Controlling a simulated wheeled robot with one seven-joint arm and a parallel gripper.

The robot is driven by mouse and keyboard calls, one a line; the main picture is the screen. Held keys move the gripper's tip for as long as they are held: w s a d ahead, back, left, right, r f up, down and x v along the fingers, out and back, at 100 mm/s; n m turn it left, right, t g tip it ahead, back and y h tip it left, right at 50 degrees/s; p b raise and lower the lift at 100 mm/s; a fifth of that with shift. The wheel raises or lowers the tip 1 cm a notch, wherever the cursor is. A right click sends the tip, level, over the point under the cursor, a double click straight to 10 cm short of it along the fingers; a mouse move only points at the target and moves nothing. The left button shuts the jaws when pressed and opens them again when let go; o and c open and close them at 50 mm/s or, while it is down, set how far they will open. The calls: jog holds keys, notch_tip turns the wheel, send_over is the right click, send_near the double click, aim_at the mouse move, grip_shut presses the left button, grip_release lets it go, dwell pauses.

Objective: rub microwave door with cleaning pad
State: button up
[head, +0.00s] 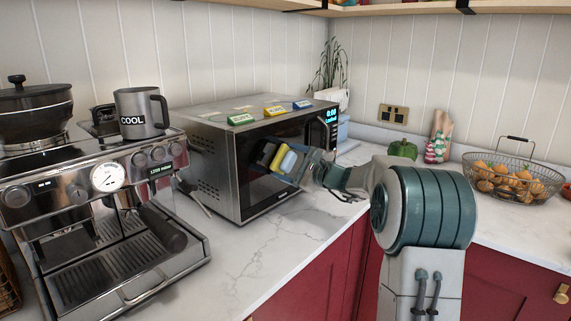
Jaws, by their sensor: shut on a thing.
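The microwave (212,166) stands on the marble counter against the back wall, with a dark glass door (262,199) facing right and a lit display. The gripper's dark fingers hide part of the pad and door. I cannot tell whether the pad touches the glass.
A coffee machine (110,180) with a grey mug (141,112) on top stands left of the microwave. A wire basket (510,182) is at right. The front counter strip (285,245) is clear.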

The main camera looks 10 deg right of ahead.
jog(key=w+d+p, duration=0.1)
jog(key=w+d, duration=0.3)
jog(key=d, duration=0.1)
jog(key=shift+d, duration=0.15)
dwell(0.5)
